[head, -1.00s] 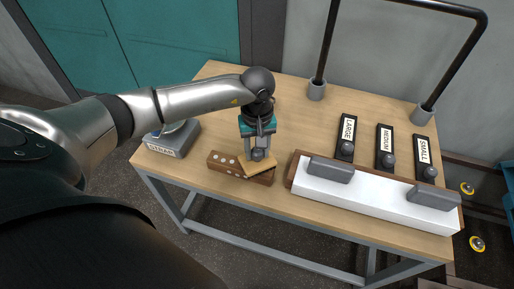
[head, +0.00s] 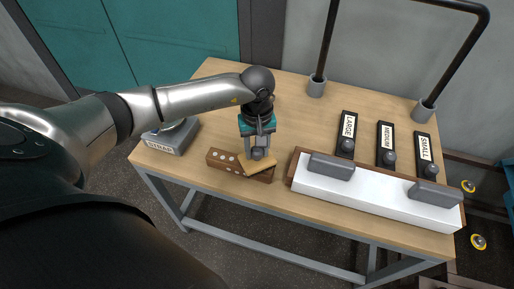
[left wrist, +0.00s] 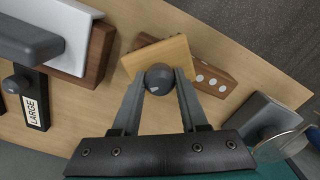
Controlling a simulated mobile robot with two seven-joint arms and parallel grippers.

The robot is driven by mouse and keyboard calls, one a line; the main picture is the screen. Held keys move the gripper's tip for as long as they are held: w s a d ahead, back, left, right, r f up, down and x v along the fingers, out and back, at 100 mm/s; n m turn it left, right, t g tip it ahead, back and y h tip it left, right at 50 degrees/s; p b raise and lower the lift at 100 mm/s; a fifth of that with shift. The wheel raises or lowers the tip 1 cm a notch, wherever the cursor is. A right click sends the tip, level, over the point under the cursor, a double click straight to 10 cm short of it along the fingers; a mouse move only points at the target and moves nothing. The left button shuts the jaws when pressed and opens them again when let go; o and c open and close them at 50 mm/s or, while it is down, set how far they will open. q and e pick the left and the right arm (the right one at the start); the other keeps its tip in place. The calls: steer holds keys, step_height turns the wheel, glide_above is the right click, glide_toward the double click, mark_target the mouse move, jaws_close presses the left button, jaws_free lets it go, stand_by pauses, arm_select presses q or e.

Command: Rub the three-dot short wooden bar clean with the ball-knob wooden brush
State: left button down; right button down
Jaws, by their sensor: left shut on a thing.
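The short wooden bar (head: 226,166) is dark brown with white dots and lies near the table's front edge, left of centre. Its dotted end also shows in the left wrist view (left wrist: 230,78). The brush (head: 262,167) is a light wooden block with a dark ball knob. It lies slantwise over the right part of the bar and hides some of its top; it also shows in the left wrist view (left wrist: 145,56). My left gripper (head: 258,154) points down from above, its fingers (left wrist: 159,82) shut on the knob. My right gripper is not in view.
A long white block (head: 375,199) with grey handles lies on a brown board to the right. Behind it are labelled knobbed plates, LARGE (head: 347,126), MEDIUM (head: 386,135) and SMALL (head: 423,147). A grey box (head: 171,141) stands left. A black tube frame (head: 326,45) rises behind.

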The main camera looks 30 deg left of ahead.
arm_select(q)
steer(key=shift+f+b, duration=0.5)
steer(key=shift+f, duration=0.05)
steer(key=shift+a, duration=0.1)
